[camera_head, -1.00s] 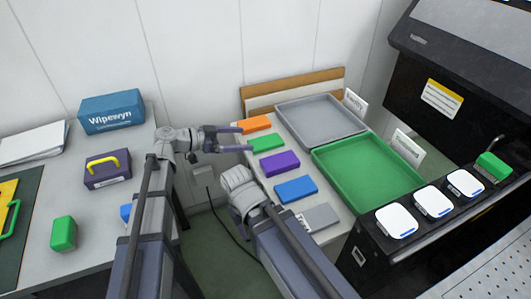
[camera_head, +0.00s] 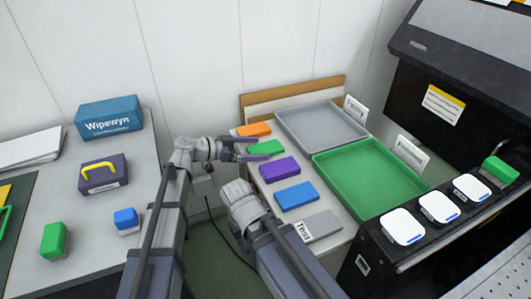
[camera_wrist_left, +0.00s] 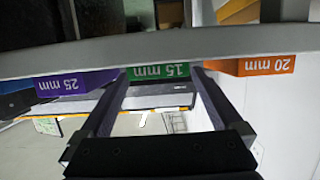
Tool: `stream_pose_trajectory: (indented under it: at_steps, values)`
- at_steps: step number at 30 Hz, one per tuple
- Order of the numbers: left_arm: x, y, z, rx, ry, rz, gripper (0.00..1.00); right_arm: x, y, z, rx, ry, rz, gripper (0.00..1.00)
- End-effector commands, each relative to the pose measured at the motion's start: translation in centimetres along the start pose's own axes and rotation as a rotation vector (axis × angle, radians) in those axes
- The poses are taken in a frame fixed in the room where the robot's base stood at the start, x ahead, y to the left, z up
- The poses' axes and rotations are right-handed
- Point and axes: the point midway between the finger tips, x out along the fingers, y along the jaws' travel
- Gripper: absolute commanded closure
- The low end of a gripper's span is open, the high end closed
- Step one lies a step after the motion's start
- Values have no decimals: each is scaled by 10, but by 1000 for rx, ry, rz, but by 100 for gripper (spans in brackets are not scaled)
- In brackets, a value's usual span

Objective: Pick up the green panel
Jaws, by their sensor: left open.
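The green panel (camera_head: 265,147), a flat block, lies on the right-hand table between an orange and a purple block. In the left wrist view its end face (camera_wrist_left: 158,71) reads "15 mm" upside down. My left gripper (camera_head: 264,149) is open at the panel's near-left end, its fingers pointing right. In the left wrist view the two fingertips (camera_wrist_left: 160,76) lie on either side of the green end face. I cannot tell whether they touch it. My right arm shows below, but its gripper is hidden.
The orange block (camera_head: 254,129) and purple block (camera_head: 280,168) are close on either side. A blue block (camera_head: 296,195) and grey block (camera_head: 318,226) lie nearer. A grey tray (camera_head: 330,128) and green tray (camera_head: 370,177) stand to the right. A gap separates the two tables.

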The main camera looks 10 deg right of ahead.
Motion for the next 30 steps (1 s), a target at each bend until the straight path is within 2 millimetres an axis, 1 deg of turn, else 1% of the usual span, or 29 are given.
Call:
stream_pose_trajectory:
  at_steps: [1,4,11,14,30]
  values:
    - [10,-1,3,1,0,2,0,5,0,0,0,0,0,50]
    - [21,-1,2,1,0,1,0,8,-1,0,0,0,0,50]
    - [22,0,0,0,0,-1,0,7,-1,0,0,0,0,50]
    - [22,0,0,0,0,-1,10,7,-1,0,0,0,0,50]
    - [22,0,0,0,0,0,71,7,-1,0,0,0,0,50]
